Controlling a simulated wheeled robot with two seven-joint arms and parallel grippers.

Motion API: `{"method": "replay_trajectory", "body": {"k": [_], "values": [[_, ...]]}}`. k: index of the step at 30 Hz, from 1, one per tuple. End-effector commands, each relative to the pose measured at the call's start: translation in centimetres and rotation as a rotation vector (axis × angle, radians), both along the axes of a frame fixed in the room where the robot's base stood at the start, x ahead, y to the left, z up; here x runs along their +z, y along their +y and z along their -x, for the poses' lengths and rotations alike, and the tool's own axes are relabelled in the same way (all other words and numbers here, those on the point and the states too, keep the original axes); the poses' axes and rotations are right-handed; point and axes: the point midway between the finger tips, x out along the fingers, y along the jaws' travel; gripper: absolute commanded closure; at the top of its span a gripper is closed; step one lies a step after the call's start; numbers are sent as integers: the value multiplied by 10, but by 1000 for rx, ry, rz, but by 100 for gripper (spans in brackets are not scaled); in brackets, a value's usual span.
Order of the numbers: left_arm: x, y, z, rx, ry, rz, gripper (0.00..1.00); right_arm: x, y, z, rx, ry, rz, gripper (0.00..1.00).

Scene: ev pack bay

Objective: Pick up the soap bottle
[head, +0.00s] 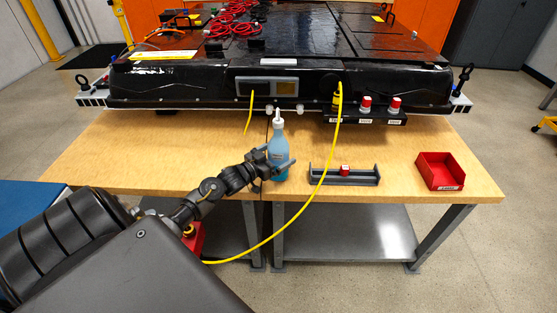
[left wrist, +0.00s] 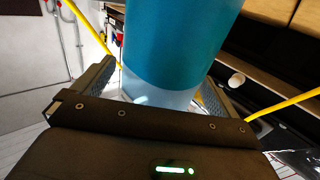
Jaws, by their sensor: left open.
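The soap bottle (head: 278,140) is blue with a white pump top and stands upright near the front edge of the wooden table, in front of the battery pack. My left gripper (head: 277,164) is at the lower half of the bottle, its fingers on either side of it. In the left wrist view the bottle (left wrist: 178,50) fills the middle, between the two open fingers of the left gripper (left wrist: 155,92). I cannot tell whether either finger touches it. My right gripper is not in view.
The black battery pack (head: 180,84) takes up the back of the table (head: 125,150). A yellow cable (head: 322,184) hangs down just right of the bottle. A grey tray (head: 322,178) with a small red-and-white item and a red bin (head: 440,171) stand further right.

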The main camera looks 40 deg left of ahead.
Motion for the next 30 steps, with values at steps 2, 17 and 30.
{"method": "replay_trajectory", "body": {"k": [2,17,30], "values": [[0,0,-3,0,1,0,2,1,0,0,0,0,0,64],[-1,-1,-3,0,1,0,40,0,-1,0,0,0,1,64],[7,0,-4,0,-4,-1,49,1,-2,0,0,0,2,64]]}}
